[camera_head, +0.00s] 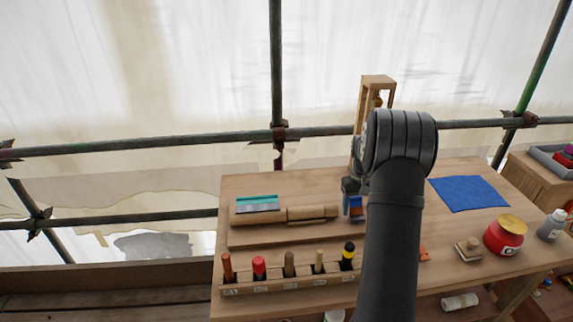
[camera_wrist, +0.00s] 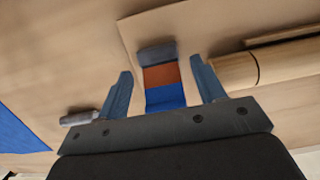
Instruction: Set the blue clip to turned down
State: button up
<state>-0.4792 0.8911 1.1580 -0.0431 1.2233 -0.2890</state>
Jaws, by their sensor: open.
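The blue clip (camera_wrist: 165,97) shows in the wrist view as a short strip with a blue near end, an orange-brown middle and a grey far end. It lies between the two fingers of my gripper (camera_wrist: 161,66), with a gap on each side. The fingers are open and hold nothing. In the head view the clip (camera_head: 355,209) shows blue and orange on the bench, just right of the turned wooden piece. My gripper (camera_head: 351,186) is just above it, partly hidden behind my arm. I cannot tell which way the clip is turned.
The turned wooden piece (camera_head: 306,214) lies on a board left of the clip. A rack of several tools (camera_head: 288,283) stands along the front. A blue cloth (camera_head: 467,194), a red jar (camera_head: 505,237) and a wooden frame (camera_head: 378,80) stand around. Bench right of the cloth is mostly clear.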

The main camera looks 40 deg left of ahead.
jog(key=shift+s+d+t+y, duration=0.2)
jog(key=shift+d+t+y, duration=0.05)
jog(key=shift+t+y, duration=0.25)
notch_tip(320, 180, up, 22)
jog(key=s+t, duration=0.2)
jog(key=s+a+f+t+h, duration=0.1)
jog(key=s+a+f, duration=0.2)
jog(key=s+a, duration=1.1)
jog(key=shift+s+a+t, duration=0.25)
jog(key=shift+a+t, duration=0.05)
jog(key=shift+a, duration=0.95)
dwell(0.6)
